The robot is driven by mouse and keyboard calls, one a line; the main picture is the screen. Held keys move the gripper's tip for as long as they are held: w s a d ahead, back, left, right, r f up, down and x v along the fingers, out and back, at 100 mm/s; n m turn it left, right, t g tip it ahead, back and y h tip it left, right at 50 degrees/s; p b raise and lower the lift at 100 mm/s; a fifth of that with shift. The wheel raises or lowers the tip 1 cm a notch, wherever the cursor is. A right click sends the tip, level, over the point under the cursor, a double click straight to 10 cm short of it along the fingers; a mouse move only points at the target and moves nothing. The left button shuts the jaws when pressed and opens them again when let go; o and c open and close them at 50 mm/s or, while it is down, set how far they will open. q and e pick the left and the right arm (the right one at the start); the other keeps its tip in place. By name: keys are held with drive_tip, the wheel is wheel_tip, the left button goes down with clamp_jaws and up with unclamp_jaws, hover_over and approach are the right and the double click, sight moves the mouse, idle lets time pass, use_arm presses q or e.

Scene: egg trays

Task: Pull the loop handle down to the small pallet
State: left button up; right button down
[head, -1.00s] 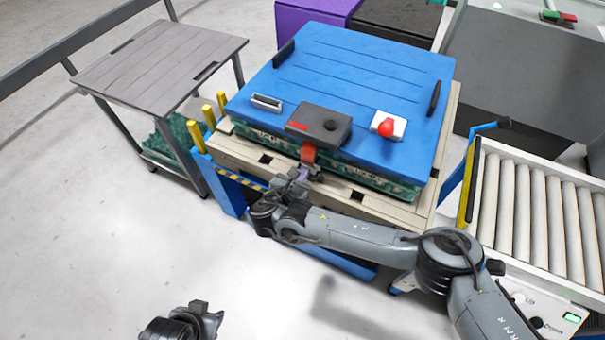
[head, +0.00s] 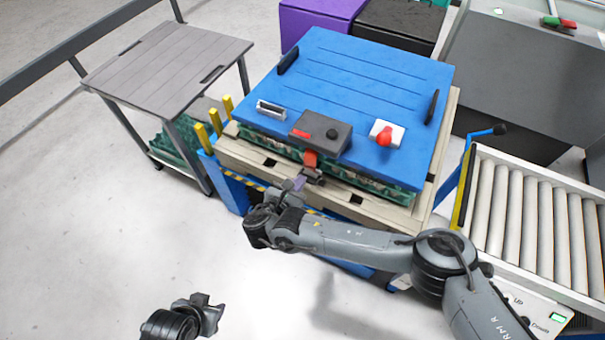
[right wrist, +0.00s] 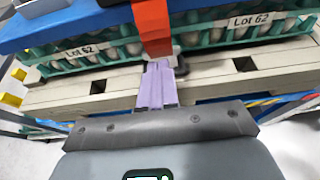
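The loop handle (right wrist: 181,68) is a small dark loop at the lower end of a red strap (head: 311,160). The strap hangs from a dark box on the blue lid's front edge and also shows in the right wrist view (right wrist: 153,28). My right gripper (head: 299,183) has its purple fingers (right wrist: 159,72) close together at the loop, seemingly shut on it; the fingers hide part of it. The beige small pallet (head: 238,160) lies below the egg trays, its front edge close to the fingers. My left gripper (head: 207,304) is low in the head view, away from everything, its opening unclear.
The blue lid (head: 360,85) covers green egg trays (right wrist: 105,60) labelled "Lot 62". A red knob (head: 384,138) stands on it. Yellow posts (head: 216,120) are at the left, a roller conveyor (head: 530,195) at the right, and a grey table (head: 165,70) at the back left.

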drive_tip(key=p+v, duration=0.4)
drive_tip(key=v, duration=0.3)
idle(0.3)
